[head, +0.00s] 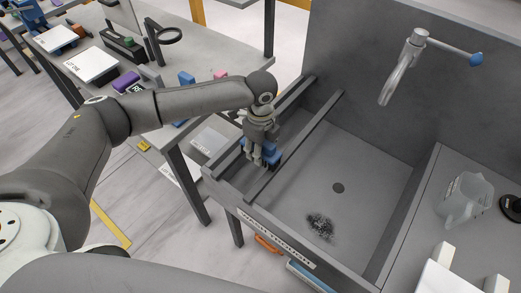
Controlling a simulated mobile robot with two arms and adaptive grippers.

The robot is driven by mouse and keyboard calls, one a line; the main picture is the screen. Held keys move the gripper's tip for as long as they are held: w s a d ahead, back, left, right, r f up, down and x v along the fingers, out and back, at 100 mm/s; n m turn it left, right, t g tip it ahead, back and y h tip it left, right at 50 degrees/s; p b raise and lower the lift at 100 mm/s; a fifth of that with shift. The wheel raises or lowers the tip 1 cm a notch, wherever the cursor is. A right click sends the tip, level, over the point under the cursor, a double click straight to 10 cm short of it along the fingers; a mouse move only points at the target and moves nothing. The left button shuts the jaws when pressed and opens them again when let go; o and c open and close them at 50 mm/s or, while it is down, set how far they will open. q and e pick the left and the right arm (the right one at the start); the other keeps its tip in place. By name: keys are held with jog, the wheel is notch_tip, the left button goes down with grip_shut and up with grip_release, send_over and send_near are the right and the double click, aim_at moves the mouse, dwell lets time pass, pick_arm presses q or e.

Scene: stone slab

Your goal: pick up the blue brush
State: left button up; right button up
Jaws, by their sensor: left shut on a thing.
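My left gripper (259,148) points down over the left side of the grey sink-like basin. It is shut on the blue brush (269,153), whose blue body shows between and beside the fingers. The brush is just above or at the narrow rail area along the basin's left side; I cannot tell whether it touches. Its lower part is partly hidden by the fingers. My right gripper is not in view.
The basin (370,186) has a drain and a dark heap of scraps (320,226) on its floor. A tap (405,66) stands at the back. A clear jug (465,199) is on the right ledge. A cluttered table (203,62) is behind my left arm.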

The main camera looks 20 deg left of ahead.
aim_at(254, 145)
pick_arm(q)
notch_tip(254, 145, up, 2)
jog(key=shift+r, duration=0.25)
jog(key=s+r, duration=0.2)
jog(key=s+r+b, duration=0.1)
jog(key=s+r, duration=0.1)
jog(key=shift+a+r, duration=0.2)
jog(key=shift+r, duration=0.1)
jog(key=s+r+b, duration=0.1)
jog(key=s+r, duration=0.4)
jog(key=s, duration=0.5)
jog(key=shift+a+b, duration=0.3)
jog(key=shift+a, duration=0.1)
jog(key=shift+r, duration=0.1)
jog(key=o, duration=0.5)
jog(key=c, duration=0.3)
